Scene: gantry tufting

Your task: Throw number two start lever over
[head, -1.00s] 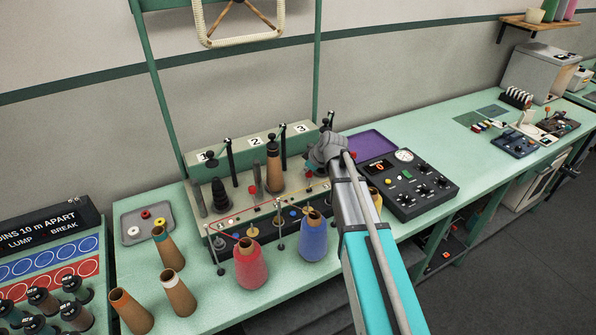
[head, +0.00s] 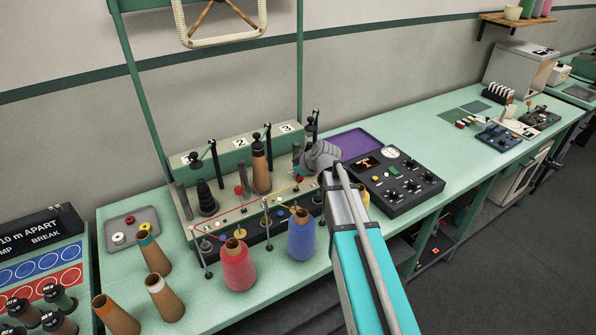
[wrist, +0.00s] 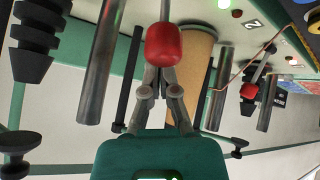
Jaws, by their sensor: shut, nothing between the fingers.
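In the wrist view a red lever knob (wrist: 164,46) on a grey stem is close in front of my gripper (wrist: 160,78). The fingers are together and empty, at the knob's lower edge in the picture; I cannot tell if they touch it. A second red knob (wrist: 249,91) is to the right, and a label "2" (wrist: 252,22) lies between the two stems. I cannot tell which lever the label belongs to.
Grey rods (wrist: 99,60) and a black stepped spindle (wrist: 38,40) flank the knob. Red (head: 238,268) and blue (head: 301,238) yarn cones stand before the machine. A black control box (head: 400,185) and a purple tray (head: 350,143) are to the right.

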